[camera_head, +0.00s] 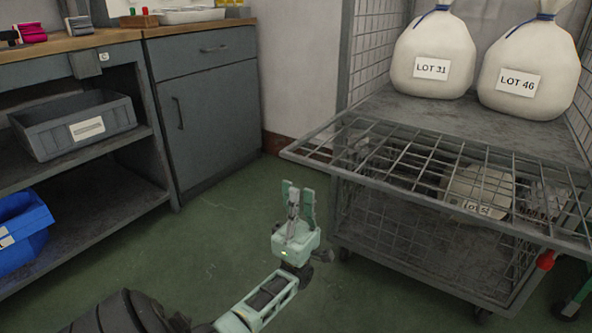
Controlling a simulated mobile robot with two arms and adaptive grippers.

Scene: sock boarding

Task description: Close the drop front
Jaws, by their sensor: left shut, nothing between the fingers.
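The drop front (400,150) is a grey wire-mesh panel on the cage trolley. It lies folded down, roughly level, sticking out from the trolley at the edge of its upper deck (395,105). My left gripper (299,190) is pale green, shut and empty, pointing up. In the picture it is just below and left of the panel's left corner, in front of the green floor, and appears apart from the panel. My right gripper is not in view.
Two white sacks, LOT 31 (432,50) and LOT 46 (528,72), stand on the upper deck. Another labelled sack (480,188) shows through the mesh. A grey bench cabinet (205,110) stands left; green floor (220,240) between is clear.

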